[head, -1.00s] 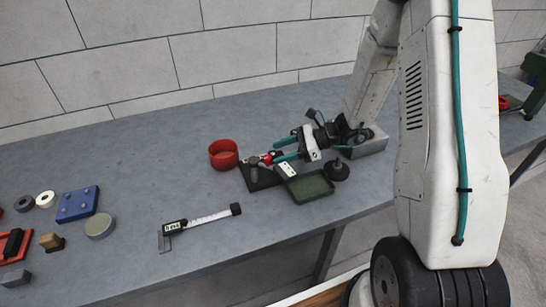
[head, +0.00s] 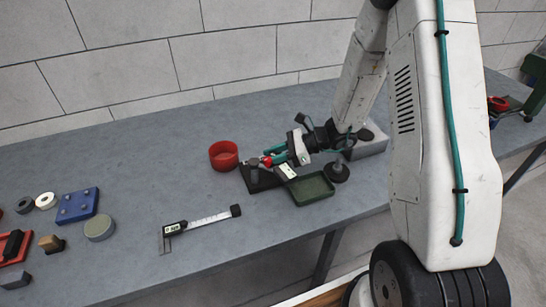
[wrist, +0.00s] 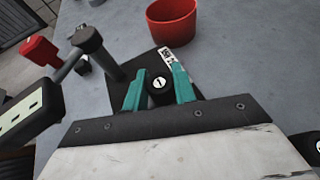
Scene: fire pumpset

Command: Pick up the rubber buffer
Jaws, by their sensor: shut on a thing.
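The rubber buffer (wrist: 158,88) shows in the wrist view as a small black round piece with a white, marked disc on top. The teal fingers of my gripper (wrist: 158,92) stand against both its sides and are shut on it. It is over the black base plate (wrist: 140,66) of a measuring stand; I cannot tell whether it touches the plate. In the head view my gripper (head: 275,157) reaches in from the right over that plate (head: 262,180). The buffer cannot be made out there.
The stand's post (wrist: 88,40) and display (wrist: 28,113) are close on the left. A red cup (head: 223,155) stands behind, a green tray (head: 311,189) in front, a dark round piece (head: 338,172) at right. A caliper (head: 200,221) lies left; bench around it is free.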

